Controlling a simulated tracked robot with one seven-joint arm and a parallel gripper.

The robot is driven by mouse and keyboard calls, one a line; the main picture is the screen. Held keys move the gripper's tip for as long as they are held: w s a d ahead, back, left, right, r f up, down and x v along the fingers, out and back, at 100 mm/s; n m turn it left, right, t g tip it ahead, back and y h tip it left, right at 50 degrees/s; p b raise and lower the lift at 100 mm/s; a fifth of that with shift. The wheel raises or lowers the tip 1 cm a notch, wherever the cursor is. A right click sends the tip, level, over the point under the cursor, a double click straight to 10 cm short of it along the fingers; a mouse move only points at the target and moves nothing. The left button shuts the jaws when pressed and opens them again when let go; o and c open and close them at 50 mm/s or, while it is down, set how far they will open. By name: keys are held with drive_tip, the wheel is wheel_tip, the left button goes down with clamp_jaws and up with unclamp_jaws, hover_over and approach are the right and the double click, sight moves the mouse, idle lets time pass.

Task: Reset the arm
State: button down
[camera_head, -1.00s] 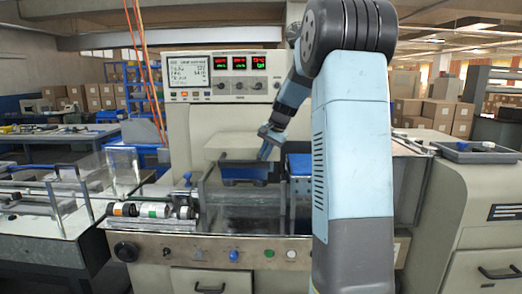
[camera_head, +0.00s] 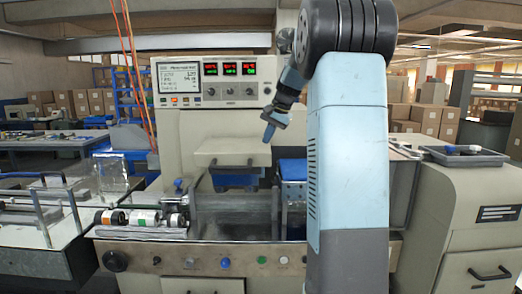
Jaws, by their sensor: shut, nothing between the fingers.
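My light blue arm (camera_head: 345,150) rises in front of the wrapper machine (camera_head: 215,125) and bends at a dark shoulder joint at the top. My gripper (camera_head: 268,134) hangs beyond it, pointing down, shut and empty. My arm hides part of the machine's right side.
A control display (camera_head: 180,79) is at the upper left. A grey tray (camera_head: 462,156) stands at the right. Orange cables (camera_head: 135,70) hang at the left.

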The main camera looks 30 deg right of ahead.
drive_tip(key=s+a+r+n+h, duration=0.1)
drive_tip(key=s+a+r+n, duration=0.1)
drive_tip(key=s+a, duration=0.6)
drive_tip(key=s+a+r+n, duration=0.2)
drive_tip(key=s+a, duration=0.4)
drive_tip(key=s, duration=0.4)
drive_tip(key=s+a+f+n, duration=0.2)
drive_tip(key=s+f, duration=0.3)
drive_tip(key=s, duration=0.4)
drive_tip(key=s+a+f+n+t+h, duration=0.1)
drive_tip(key=s+a+f+n, duration=0.2)
drive_tip(key=s, duration=0.6)
drive_tip(key=shift+s+a+f, duration=0.2)
drive_tip(key=shift+a+f, duration=0.55)
drive_tip(key=shift+f, duration=0.2)
